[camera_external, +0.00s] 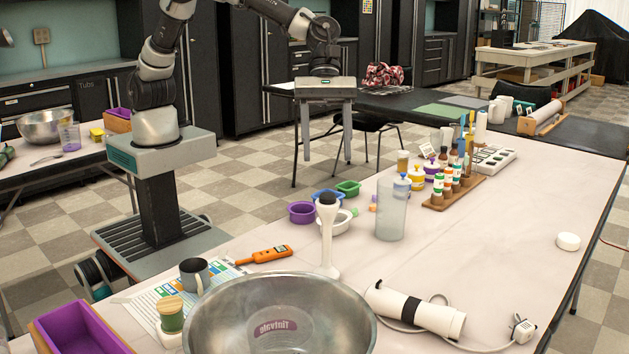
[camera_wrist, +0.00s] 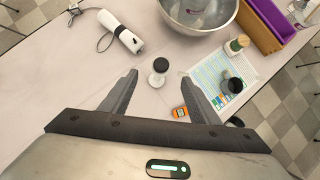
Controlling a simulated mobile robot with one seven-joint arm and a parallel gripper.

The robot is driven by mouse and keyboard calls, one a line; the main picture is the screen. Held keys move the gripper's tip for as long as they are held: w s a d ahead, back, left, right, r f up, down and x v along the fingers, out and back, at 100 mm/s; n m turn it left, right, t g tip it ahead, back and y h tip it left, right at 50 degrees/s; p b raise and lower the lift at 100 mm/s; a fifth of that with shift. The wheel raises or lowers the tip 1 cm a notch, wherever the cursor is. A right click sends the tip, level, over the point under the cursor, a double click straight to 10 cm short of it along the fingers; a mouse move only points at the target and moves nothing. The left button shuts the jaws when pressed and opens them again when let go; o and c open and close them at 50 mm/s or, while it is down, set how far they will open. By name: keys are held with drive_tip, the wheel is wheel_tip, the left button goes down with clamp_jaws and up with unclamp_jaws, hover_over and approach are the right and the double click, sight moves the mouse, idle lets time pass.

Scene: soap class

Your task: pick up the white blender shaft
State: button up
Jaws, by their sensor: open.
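The white blender shaft (camera_external: 327,240) stands upright on the table, its black end up and its flared white end down, just behind the steel bowl. In the wrist view I see the shaft (camera_wrist: 157,78) from above, between the lines of my two fingers. My gripper (camera_external: 327,157) is open and empty, pointing down, with its fingertips clearly above the shaft's black top and not touching it. In the wrist view my gripper (camera_wrist: 160,77) has a finger on each side of the shaft.
The large steel bowl (camera_external: 215,320) stands close to the shaft. A white blender body (camera_external: 415,308) with a cable lies at the right. The table's right side is mostly clear.

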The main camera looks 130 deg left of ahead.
sight(328, 202)
drive_tip(key=b+x, duration=0.2)
drive_tip(key=x, duration=1.3)
drive_tip(key=shift+r, duration=0.1)
clamp_jaws()
